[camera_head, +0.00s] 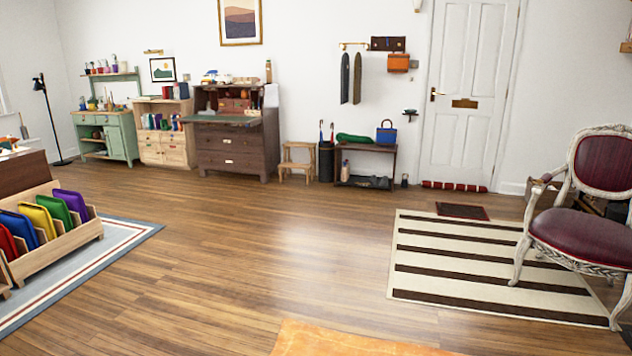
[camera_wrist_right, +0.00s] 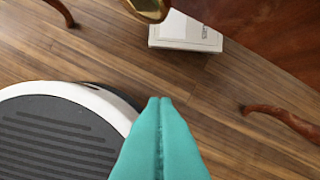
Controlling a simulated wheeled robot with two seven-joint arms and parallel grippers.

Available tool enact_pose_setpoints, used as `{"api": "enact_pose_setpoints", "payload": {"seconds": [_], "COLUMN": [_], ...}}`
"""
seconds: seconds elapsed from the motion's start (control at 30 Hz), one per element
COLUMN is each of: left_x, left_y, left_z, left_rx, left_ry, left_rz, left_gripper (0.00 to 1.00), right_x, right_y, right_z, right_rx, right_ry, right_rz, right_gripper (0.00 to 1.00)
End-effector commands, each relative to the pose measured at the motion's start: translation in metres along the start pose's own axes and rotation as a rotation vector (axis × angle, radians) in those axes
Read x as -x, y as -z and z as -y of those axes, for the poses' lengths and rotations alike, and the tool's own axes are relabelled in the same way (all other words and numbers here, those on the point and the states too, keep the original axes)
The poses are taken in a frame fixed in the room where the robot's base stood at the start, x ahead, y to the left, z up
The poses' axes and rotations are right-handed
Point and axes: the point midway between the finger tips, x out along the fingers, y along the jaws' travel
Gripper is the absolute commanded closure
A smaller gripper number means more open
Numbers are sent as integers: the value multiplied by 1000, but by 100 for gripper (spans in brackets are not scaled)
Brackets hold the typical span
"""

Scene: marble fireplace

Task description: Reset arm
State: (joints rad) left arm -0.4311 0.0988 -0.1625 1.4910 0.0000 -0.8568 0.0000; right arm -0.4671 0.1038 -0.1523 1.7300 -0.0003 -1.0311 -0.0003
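My right gripper (camera_wrist_right: 159,100) shows in the right wrist view as two teal fingers lying side by side with only a thin seam between them. It is shut, and I see nothing between the fingertips. It is over the wooden floor (camera_wrist_right: 215,115), beside my round base. Neither arm shows in the head view, and my left gripper is in no view.
In the right wrist view, a white box (camera_wrist_right: 186,32), a brass object (camera_wrist_right: 150,8) and curved wooden legs (camera_wrist_right: 285,122) lie beyond the gripper. The head view shows open floor (camera_head: 235,235), a striped rug (camera_head: 415,285), a chair (camera_head: 585,225) and a wooden rack (camera_head: 65,245).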

Motion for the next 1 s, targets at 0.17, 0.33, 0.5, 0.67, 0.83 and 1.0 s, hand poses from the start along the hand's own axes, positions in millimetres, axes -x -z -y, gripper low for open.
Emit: {"api": "enact_pose_setpoints", "payload": {"seconds": [0.17, 0.33, 0.5, 0.67, 0.83, 1.0], "left_x": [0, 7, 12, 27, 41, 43], "left_y": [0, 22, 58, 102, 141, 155], "left_z": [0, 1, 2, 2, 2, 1], "left_rx": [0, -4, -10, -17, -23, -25], "left_ry": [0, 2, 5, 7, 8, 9], "left_rz": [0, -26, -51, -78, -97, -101], "left_gripper": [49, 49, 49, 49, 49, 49], "right_x": [-49, -47, -41, -24, -10, -8], "right_y": [32, 58, 93, 138, 176, 190], "right_z": [-2, -3, -4, -4, -3, -3], "right_rx": [4, 9, 16, 22, 28, 30], "right_ry": [-3, -6, -9, -11, -12, -13], "right_rz": [-29, -52, -78, -106, -125, -130], "right_gripper": [100, 100, 100, 100, 100, 100]}}
